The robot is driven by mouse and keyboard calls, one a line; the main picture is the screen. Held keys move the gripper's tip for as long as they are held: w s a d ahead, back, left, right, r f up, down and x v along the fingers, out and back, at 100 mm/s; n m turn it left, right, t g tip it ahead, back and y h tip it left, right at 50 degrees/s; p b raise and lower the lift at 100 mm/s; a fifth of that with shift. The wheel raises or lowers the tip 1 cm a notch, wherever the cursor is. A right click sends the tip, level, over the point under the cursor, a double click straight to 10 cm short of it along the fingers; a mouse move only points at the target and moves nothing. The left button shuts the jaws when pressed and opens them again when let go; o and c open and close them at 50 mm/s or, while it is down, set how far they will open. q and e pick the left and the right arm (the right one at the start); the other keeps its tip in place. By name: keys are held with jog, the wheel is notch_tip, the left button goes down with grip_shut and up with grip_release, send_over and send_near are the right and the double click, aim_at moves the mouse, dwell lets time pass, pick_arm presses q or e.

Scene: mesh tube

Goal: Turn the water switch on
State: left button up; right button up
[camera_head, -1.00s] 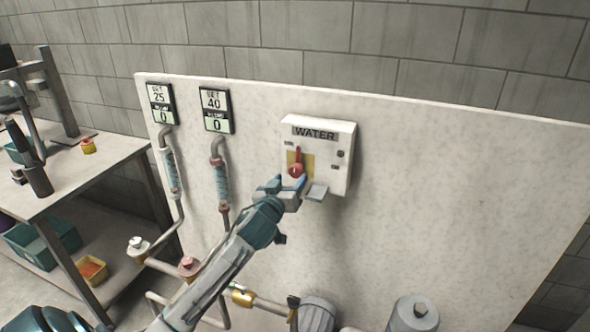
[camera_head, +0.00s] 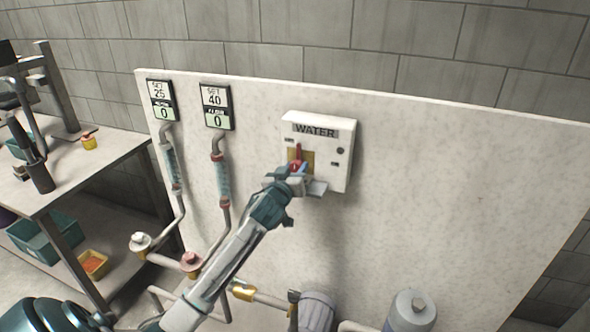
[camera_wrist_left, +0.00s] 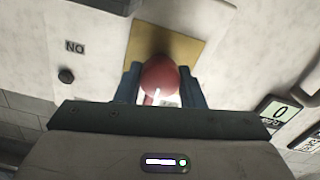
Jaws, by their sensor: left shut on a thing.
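The white water switch box (camera_head: 345,133), labelled WATER, is fixed to the pale panel. Its red handle (camera_head: 298,153) stands upright on a yellow plate (camera_head: 308,158). My left gripper (camera_head: 298,168) is at the front of the box, over the lower part of the handle. In the left wrist view the red knob (camera_wrist_left: 159,76) sits between the two blue fingers of my left gripper (camera_wrist_left: 158,84), which are shut on it. The yellow plate (camera_wrist_left: 178,45) shows behind it. My right gripper is in neither view.
Two displays, one set to 25 (camera_head: 161,100) and one set to 40 (camera_head: 216,106), both read 0. Pipes and valves (camera_head: 190,261) run below them. A table (camera_head: 90,165) stands at the left. The panel (camera_head: 450,200) right of the box is bare.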

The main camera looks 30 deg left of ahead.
pick_arm(q)
jog(key=shift+r+m+p, duration=0.1)
jog(key=shift+m+p, duration=0.55)
jog(key=shift+m, duration=0.45)
jog(key=m+p, duration=0.1)
jog(key=m, duration=0.1)
jog(key=shift+m, duration=0.3)
jog(key=m+p, duration=0.2)
jog(key=shift+m, duration=0.4)
jog(key=m+p, duration=0.3)
jog(key=m, duration=0.3)
jog(key=shift+m+p, duration=1.3)
jog(key=shift+m, duration=0.8)
jog(key=shift+f, duration=0.2)
jog(key=o, duration=1)
